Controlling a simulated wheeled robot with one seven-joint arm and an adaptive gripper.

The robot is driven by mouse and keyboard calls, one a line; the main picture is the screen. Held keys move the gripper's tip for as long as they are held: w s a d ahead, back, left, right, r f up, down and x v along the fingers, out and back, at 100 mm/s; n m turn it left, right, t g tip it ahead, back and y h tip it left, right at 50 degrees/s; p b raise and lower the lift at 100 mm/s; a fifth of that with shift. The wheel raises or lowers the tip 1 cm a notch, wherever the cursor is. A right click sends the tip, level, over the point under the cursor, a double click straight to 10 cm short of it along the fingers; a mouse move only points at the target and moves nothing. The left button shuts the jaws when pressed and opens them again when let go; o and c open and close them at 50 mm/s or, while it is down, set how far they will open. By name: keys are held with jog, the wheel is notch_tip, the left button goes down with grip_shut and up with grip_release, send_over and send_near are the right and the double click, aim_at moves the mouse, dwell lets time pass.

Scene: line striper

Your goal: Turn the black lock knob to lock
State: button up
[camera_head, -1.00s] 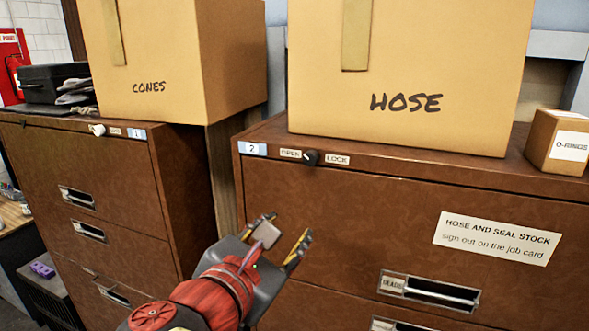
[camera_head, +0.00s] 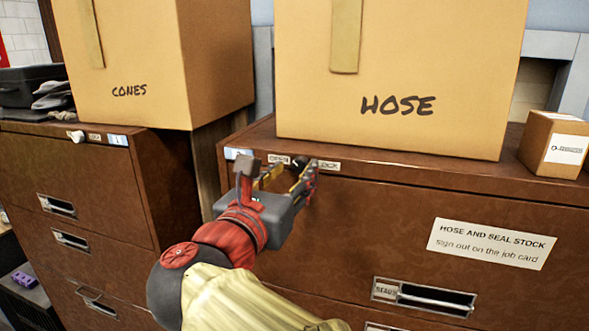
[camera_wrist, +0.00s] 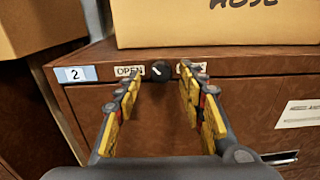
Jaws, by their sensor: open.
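The black lock knob (camera_wrist: 160,70) sits on the top rail of the brown cabinet marked 2, between an OPEN label (camera_wrist: 128,71) and a LOCK label (camera_head: 329,165). A light mark on the knob points up and left, on the OPEN side. In the head view the knob (camera_head: 300,161) is partly covered by my gripper (camera_head: 287,175). My gripper also shows in the wrist view (camera_wrist: 160,88), open and empty. Its fingers point at the knob, one to each side and below it, and the right finger partly covers the LOCK label. I cannot tell whether they touch the knob.
A HOSE box (camera_head: 400,80) stands on the cabinet above the knob, with a small box (camera_head: 555,143) to its right. A cabinet with a white knob (camera_head: 76,136) and a CONES box (camera_head: 160,60) is at left. Drawer handles (camera_head: 424,297) sit lower down.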

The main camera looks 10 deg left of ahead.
jog(key=shift+w+d, duration=0.1)
jog(key=shift+w, duration=0.45)
jog(key=c, duration=0.3)
grip_shut()
